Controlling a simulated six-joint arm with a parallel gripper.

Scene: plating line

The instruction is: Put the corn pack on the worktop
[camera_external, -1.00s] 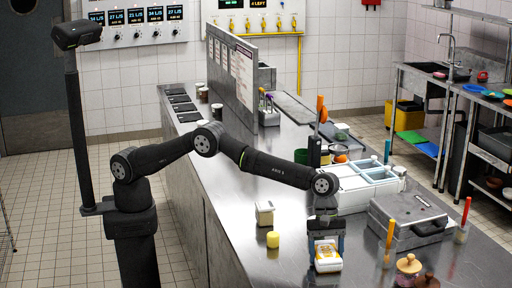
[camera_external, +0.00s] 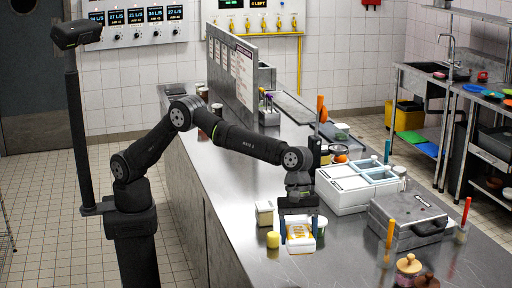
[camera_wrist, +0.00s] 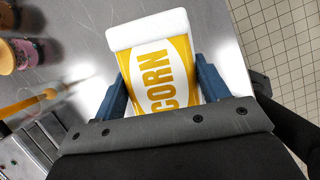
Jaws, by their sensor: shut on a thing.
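The corn pack (camera_external: 301,236) is white and yellow. In the wrist view the pack (camera_wrist: 158,75) shows a white end and the word CORN. My gripper (camera_external: 299,238) is shut on it, with blue fingers on both sides of the pack. The pack seems to be held over the steel worktop (camera_external: 300,272) near its front edge; the external view does not clearly show whether its underside touches.
A yellow cylinder (camera_external: 273,239) and a cream tub (camera_external: 265,213) stand just left of the pack. A white container with compartments (camera_external: 343,198) and a grey case (camera_external: 405,232) are to the right. Jars with wooden-looking lids (camera_external: 408,264) stand at front right.

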